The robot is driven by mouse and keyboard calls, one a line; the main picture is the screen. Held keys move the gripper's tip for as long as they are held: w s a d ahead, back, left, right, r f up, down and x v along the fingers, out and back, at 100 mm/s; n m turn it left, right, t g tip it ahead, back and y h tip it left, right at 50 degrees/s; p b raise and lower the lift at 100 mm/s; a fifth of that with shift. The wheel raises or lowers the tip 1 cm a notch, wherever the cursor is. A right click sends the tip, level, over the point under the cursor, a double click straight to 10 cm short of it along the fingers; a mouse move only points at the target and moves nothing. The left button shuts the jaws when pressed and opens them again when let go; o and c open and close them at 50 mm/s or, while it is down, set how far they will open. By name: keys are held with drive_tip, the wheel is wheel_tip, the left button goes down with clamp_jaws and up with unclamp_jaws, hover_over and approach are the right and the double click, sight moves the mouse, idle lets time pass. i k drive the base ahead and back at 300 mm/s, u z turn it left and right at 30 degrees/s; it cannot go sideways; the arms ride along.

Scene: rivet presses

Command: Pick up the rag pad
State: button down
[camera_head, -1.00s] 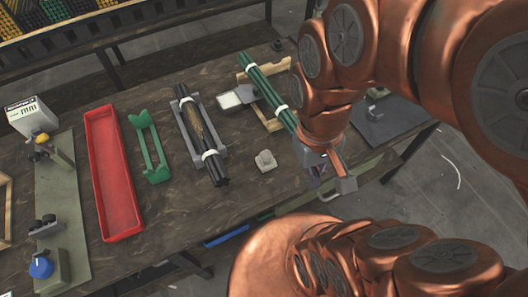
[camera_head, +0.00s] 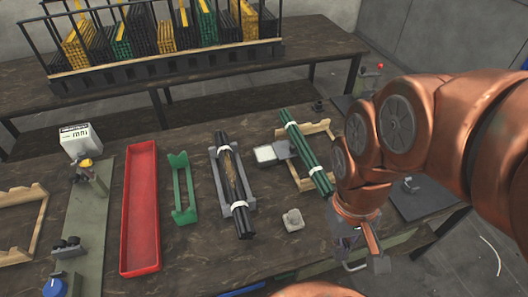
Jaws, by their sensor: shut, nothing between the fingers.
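The rag pad appears to be the small pale grey, lumpy piece (camera_head: 292,220). It lies on the dark bench top, right of the grey cradle with black rods. My gripper (camera_head: 362,260) is at the right, near the front edge of the bench, to the right of the pad and apart from it. It is shut and empty. My copper wrist hides part of its fingers and the bench behind it.
A grey cradle (camera_head: 219,160) holds black rods (camera_head: 242,215) left of the pad. Green rods (camera_head: 311,160) rest on a wooden rack (camera_head: 322,127) behind it. A red tray (camera_head: 140,210) and green holder (camera_head: 184,190) stand left. Bare bench surrounds the pad.

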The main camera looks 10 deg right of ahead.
sight(293, 220)
drive_tip(key=u, duration=0.45)
drive_tip(key=k, duration=1.15)
drive_tip(key=u, duration=1.2)
drive_tip(key=i, duration=0.9)
drive_tip(key=z, duration=0.75)
